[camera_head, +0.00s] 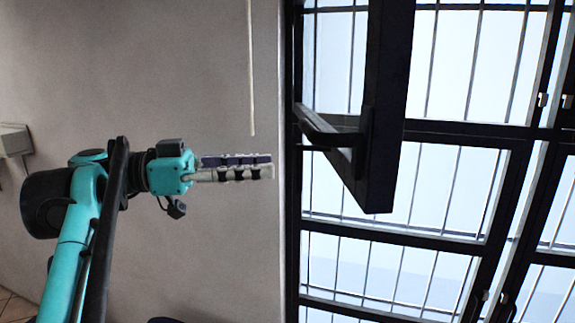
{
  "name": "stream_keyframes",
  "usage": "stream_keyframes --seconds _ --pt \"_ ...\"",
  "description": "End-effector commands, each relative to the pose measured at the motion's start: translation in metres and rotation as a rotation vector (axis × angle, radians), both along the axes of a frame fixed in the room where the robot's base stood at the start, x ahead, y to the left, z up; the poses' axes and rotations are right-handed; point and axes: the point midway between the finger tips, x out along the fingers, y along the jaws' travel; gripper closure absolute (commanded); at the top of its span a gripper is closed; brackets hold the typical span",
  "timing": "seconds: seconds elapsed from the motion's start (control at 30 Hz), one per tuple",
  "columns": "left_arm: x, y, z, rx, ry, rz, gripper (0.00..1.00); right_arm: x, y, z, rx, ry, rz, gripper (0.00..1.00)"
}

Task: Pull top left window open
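The window wall with dark frames fills the right half. A dark window sash (384,105) at the upper left of the window wall stands swung out from the frame, edge toward me. A dark handle (322,132) juts from the sash to the left. My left gripper (272,165) is to the left of the handle, slightly lower in the picture, apart from it with a gap. Its two fingers lie close together, parallel, with nothing visible between them. My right gripper is not in view.
A thin pale rod (251,70) hangs along the plain wall above my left gripper. A grey box (14,140) is on the wall at the far left. Other barred panes (400,272) sit below the sash. The wall between is bare.

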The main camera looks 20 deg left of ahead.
Motion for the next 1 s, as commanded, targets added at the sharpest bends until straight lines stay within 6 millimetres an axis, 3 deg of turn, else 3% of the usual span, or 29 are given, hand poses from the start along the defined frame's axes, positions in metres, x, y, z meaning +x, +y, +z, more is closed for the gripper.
stream_keyframes --seconds 0.1,0.3,0.83,0.93,1.0 --pt "-0.009 0.022 0.000 0.000 0.000 0.004 0.70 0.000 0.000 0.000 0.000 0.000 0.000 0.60" --pt "-0.017 0.040 0.000 0.000 0.000 0.001 0.70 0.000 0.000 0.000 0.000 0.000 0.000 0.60" --pt "-0.018 0.041 -0.001 0.001 0.001 -0.001 0.70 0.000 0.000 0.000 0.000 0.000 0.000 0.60" --pt "-0.017 0.036 -0.017 0.007 0.035 0.001 0.70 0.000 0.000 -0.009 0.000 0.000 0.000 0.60" --pt "-0.015 0.027 -0.046 0.024 0.097 0.006 0.70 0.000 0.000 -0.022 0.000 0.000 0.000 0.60"
